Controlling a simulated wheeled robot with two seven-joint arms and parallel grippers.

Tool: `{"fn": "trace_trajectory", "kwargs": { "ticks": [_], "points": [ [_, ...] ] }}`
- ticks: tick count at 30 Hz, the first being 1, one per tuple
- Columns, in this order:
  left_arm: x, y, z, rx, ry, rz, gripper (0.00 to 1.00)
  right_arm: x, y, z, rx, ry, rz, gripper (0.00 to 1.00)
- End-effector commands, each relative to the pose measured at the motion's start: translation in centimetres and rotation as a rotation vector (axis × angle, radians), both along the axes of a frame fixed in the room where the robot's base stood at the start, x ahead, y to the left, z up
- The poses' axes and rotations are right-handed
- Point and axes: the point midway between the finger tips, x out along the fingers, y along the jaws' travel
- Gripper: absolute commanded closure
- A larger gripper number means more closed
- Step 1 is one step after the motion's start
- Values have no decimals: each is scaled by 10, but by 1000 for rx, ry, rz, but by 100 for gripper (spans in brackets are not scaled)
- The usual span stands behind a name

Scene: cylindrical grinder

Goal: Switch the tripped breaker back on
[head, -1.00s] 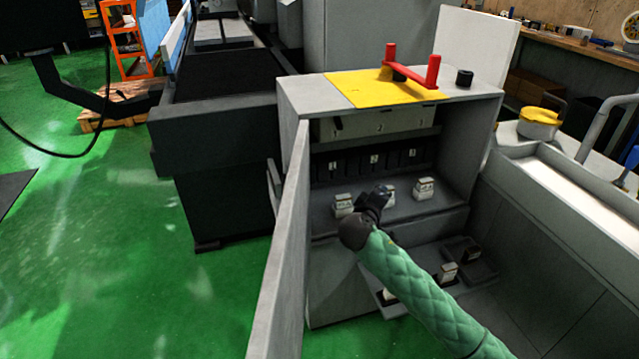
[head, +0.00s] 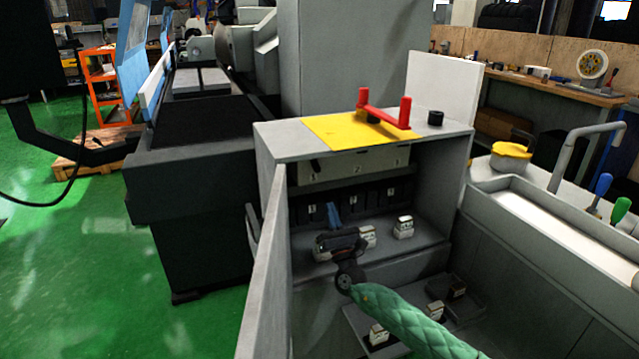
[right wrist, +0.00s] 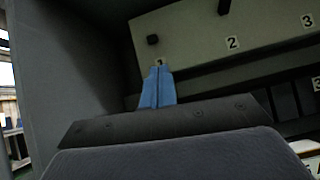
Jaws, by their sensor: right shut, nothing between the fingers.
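A pale breaker panel (head: 355,165) with numbered labels sits high inside the open grey cabinet. In the right wrist view, a black lever (right wrist: 152,40) above label 1 hangs closer to its label than the lever (right wrist: 223,7) above label 2. The lever for 3 is out of that view. My right gripper (head: 333,213) is inside the cabinet, below the panel's left end. Its blue fingers (right wrist: 157,88) are shut and empty, and their tips overlap the bottom of label 1 in the wrist view. I cannot tell whether they touch the panel. My left gripper is not in view.
The open cabinet door (head: 266,265) stands left of my right arm. Small pale blocks (head: 403,227) stand on the shelf below dark numbered slots (head: 358,198). A red handle (head: 385,112) sits on the yellow top plate (head: 338,133). The cabinet's side wall is close on the left.

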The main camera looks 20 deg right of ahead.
Motion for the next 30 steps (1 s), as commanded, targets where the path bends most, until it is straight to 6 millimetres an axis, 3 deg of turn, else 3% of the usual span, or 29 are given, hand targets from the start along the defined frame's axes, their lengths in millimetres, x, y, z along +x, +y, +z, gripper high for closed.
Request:
{"fn": "trace_trajectory", "kwargs": {
  "ticks": [6, 20, 30],
  "points": [
    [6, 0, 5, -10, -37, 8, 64, 3, 5, -4, -82, 26, -33, 100],
    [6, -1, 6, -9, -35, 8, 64, 6, 5, 0, -84, 24, -38, 100],
    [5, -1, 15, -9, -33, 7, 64, 44, 4, 31, -84, 23, -39, 100]
  ]
}}
